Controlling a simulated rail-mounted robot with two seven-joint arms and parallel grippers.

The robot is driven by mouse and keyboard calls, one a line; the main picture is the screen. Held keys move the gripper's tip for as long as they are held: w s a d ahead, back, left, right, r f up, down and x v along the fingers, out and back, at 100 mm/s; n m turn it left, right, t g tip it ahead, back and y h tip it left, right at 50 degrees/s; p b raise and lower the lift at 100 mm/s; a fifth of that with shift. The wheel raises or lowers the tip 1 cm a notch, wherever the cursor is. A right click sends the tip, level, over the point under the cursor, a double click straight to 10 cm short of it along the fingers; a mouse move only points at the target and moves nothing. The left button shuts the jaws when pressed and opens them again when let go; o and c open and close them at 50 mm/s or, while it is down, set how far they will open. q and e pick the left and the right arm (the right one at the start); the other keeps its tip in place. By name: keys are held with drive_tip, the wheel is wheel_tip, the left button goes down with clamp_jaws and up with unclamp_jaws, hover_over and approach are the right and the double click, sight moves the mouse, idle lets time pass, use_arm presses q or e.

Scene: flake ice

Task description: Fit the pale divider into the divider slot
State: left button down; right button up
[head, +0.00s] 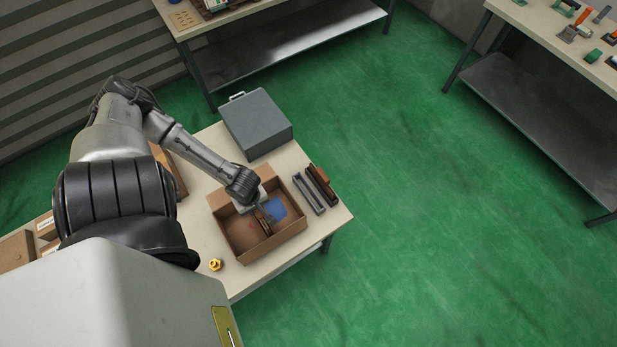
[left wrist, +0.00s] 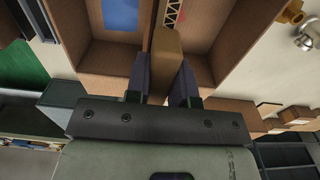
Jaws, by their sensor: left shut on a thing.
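My left gripper (head: 264,212) reaches down over an open cardboard box (head: 237,251) on the table. In the left wrist view its two dark fingers (left wrist: 167,84) are shut on a tan divider (left wrist: 166,50), which stands upright between them. The divider also shows in the head view (head: 266,224), partly covered by the gripper. It lies across the middle of the box, with a blue patch (head: 278,209) on one side. I cannot tell whether its lower edge sits in a slot; the slot is hidden. My right gripper is not in view.
A grey case (head: 257,123) stands behind the box. A grey channel-shaped piece (head: 309,194) and a brown piece (head: 323,184) lie to its right, near the table edge. A small yellow object (head: 215,265) lies in front. The green floor at right is clear.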

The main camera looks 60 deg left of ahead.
use_arm(q)
drive_tip(key=shift+p, duration=0.5)
drive_tip(key=shift+f, duration=0.45)
drive_tip(key=shift+f+b, duration=0.3)
drive_tip(key=shift+f, duration=0.45)
drive_tip(key=shift+f, duration=0.75)
drive_tip(key=shift+f+b, duration=0.5)
drive_tip(key=shift+f, duration=0.55)
idle(0.4)
